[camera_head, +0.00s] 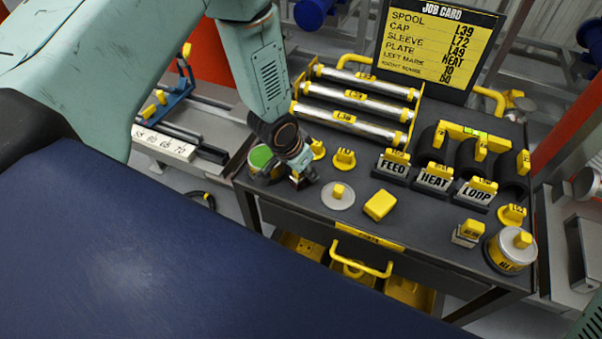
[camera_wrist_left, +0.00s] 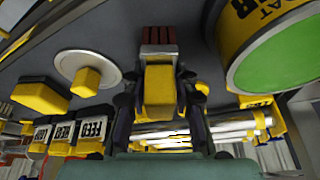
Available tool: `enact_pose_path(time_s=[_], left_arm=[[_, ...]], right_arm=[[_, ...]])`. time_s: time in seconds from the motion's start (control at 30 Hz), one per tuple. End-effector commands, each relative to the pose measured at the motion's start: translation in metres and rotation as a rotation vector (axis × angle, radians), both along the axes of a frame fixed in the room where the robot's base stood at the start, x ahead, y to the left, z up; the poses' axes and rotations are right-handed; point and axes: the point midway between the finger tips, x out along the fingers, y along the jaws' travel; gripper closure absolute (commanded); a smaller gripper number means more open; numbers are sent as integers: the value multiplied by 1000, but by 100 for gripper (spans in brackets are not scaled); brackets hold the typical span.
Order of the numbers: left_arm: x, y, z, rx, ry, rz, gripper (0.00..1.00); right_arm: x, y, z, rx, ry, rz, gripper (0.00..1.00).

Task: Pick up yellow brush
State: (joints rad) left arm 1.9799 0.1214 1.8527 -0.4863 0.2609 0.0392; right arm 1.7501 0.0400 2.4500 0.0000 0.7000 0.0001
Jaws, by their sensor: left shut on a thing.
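The yellow brush (camera_wrist_left: 158,90) is in the left wrist view, with a yellow handle, a metal band and dark red bristles. My left gripper (camera_wrist_left: 155,104) is shut on its yellow handle, one finger on each side. In the head view my left gripper (camera_head: 298,168) points down at the left end of the dark cart top and mostly hides the brush. I cannot tell whether the bristles touch the cart top. My right gripper is not in view.
A can with a green top (camera_head: 261,158) stands close left of the gripper. A round grey plate with a yellow knob (camera_head: 338,196) and a yellow block (camera_head: 380,205) lie to the right. Metal rollers (camera_head: 355,100) lie behind. FEED, HEAT and LOOP blocks (camera_head: 435,180) stand farther right.

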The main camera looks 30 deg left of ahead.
Motion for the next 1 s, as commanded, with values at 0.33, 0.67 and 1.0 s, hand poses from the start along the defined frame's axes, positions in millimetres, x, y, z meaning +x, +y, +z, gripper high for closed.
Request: enact_pose_path(time_s=[0.33,0.67,1.0], left_arm=[[0,0,0,0,1,0,100],[1,0,18,-1,-2,0,100],[0,0,82,0,-2,-1,100]], right_arm=[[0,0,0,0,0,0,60],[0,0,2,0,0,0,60],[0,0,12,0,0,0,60]])
